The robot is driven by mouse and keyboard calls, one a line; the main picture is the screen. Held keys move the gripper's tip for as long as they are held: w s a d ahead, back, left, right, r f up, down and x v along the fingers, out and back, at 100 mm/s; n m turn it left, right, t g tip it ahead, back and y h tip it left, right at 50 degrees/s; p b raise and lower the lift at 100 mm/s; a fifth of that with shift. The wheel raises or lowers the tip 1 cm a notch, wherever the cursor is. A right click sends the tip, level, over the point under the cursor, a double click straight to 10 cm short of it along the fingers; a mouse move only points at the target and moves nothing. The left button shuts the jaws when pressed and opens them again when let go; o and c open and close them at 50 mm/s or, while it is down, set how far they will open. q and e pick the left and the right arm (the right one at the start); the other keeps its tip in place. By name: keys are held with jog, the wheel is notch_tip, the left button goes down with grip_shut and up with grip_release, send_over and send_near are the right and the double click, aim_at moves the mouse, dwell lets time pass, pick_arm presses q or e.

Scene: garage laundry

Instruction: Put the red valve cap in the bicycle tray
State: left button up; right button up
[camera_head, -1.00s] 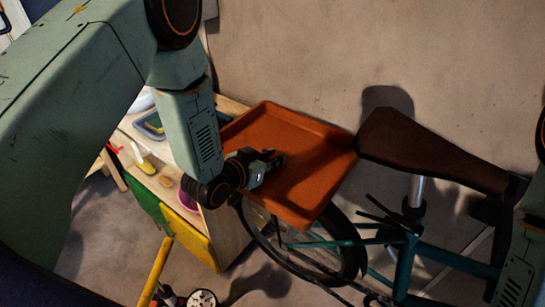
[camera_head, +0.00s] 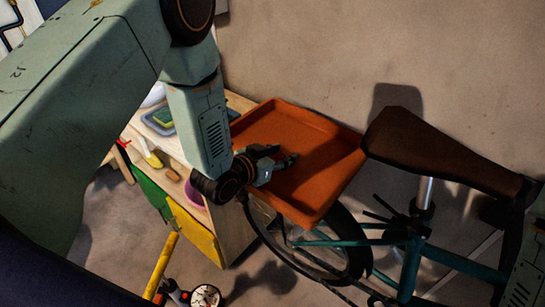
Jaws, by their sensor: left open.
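The orange-red bicycle tray (camera_head: 325,150) sits above the bicycle's rear wheel, behind the brown saddle. My left gripper (camera_head: 284,160) is over the left part of the tray, with its dark fingers open and pointing right. I see nothing held between the fingers. I cannot make out the red valve cap in the tray; it may be hidden by the gripper or blend with the tray's colour. My right gripper is out of view; only part of my right arm shows at the right edge.
A wooden bench (camera_head: 235,215) with green and yellow fronts stands left of the tray. It holds a blue-grey container (camera_head: 158,122), a yellow-handled tool (camera_head: 151,155), a small red item (camera_head: 125,143) and a purple cup (camera_head: 193,192). The saddle (camera_head: 420,150) borders the tray's right side.

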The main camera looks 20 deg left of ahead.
pick_arm(q)
jog(key=v, duration=1.1)
jog(key=shift+w, duration=0.1)
jog(key=shift+s+a+r, duration=0.1)
jog(key=shift+s+r, duration=0.2)
jog(key=shift+s, duration=0.35)
